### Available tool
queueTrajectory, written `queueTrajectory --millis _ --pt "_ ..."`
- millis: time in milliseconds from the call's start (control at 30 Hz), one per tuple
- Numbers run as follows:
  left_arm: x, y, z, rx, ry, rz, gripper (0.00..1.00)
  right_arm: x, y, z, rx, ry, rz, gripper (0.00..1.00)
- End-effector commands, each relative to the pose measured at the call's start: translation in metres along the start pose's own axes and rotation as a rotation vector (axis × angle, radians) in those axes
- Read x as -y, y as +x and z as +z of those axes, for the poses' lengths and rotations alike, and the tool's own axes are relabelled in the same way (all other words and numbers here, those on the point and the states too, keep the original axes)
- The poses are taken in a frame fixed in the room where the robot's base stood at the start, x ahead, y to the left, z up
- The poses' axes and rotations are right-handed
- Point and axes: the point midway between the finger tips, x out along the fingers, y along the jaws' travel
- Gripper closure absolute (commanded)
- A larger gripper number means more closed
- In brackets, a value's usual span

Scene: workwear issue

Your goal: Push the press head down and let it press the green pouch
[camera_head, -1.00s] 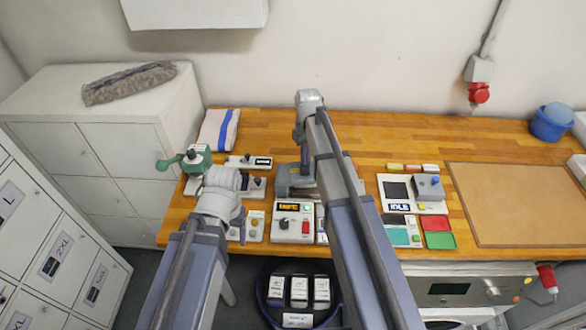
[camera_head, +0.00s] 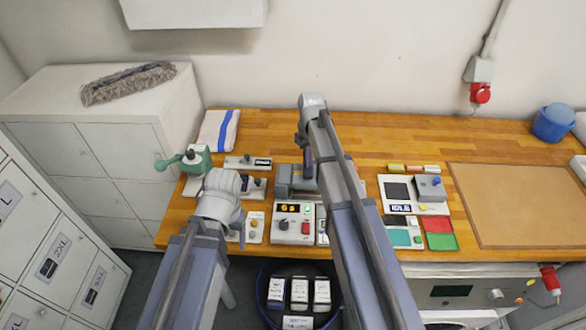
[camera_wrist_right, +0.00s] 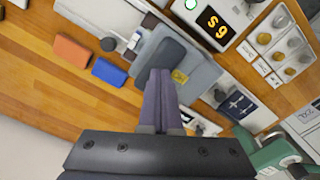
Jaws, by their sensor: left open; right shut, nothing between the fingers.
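The grey press (camera_head: 284,180) stands on the bench behind a white control box (camera_head: 293,230), partly hidden by my right arm. Its dark grey head (camera_wrist_right: 166,58) lies over a lighter grey base (camera_wrist_right: 205,75) in the right wrist view. My right gripper (camera_wrist_right: 161,73) is shut and empty, its fingertips at the head; I cannot tell if they touch it. A small yellow-green patch (camera_wrist_right: 179,77) shows beside the fingertips; I cannot tell if it is the green pouch. The box's display reads about 6 S, with a green light lit. My left gripper (camera_head: 239,213) is open at the bench's front left, fingers mostly hidden.
A green hand-lever device (camera_head: 196,160) and a folded striped cloth (camera_head: 218,130) are at the bench's left. A device with a blue knob (camera_head: 430,187), red tray (camera_head: 438,224) and green tray (camera_head: 441,241) are to the right. The brown mat (camera_head: 515,205) is clear.

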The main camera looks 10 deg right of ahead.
Motion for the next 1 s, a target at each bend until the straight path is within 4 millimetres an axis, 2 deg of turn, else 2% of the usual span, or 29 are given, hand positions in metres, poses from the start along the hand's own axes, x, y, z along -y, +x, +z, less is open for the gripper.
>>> queueTrajectory --millis 1000 --pt "0.006 -0.066 0.004 0.001 -0.009 0.002 0.31 0.0 -0.066 0.0 0.0 0.0 0.0 1.0"
